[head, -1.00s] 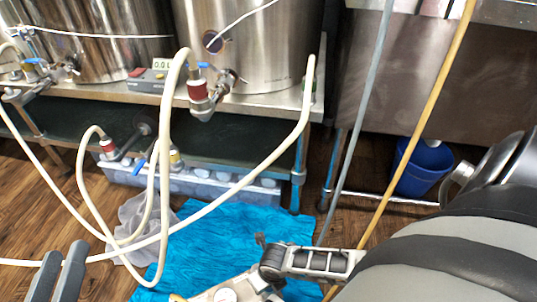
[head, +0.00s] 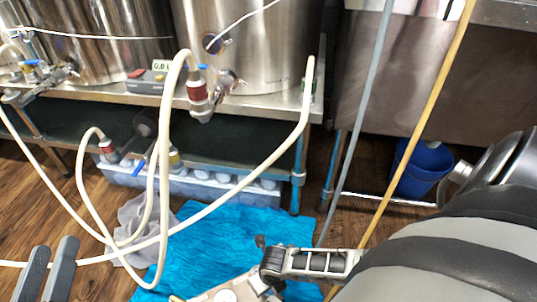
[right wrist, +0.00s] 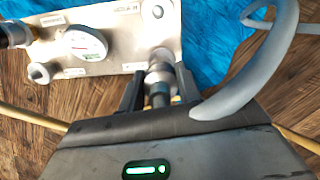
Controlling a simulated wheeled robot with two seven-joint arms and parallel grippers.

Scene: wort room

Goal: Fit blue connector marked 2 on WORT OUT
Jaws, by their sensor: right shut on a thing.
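In the right wrist view my right gripper (right wrist: 160,92) is shut on a metal-and-dark hose fitting (right wrist: 160,76). The fitting is at the lower right port of a pale metal plate (right wrist: 110,42) with a round gauge (right wrist: 86,44). I cannot tell whether it is seated. No blue or number 2 shows on it, and the plate's small labels are unreadable. In the head view the plate (head: 222,293) shows partly at the bottom edge.
Steel kettles (head: 250,50) with valves stand on a metal bench (head: 262,102). A loop of pale hose hangs in front. A blue towel (head: 215,240) and grey cloth (head: 135,215) lie on the wooden floor. A blue bucket (head: 422,170) stands right. Grey (head: 358,125) and yellow (head: 425,115) lines run down.

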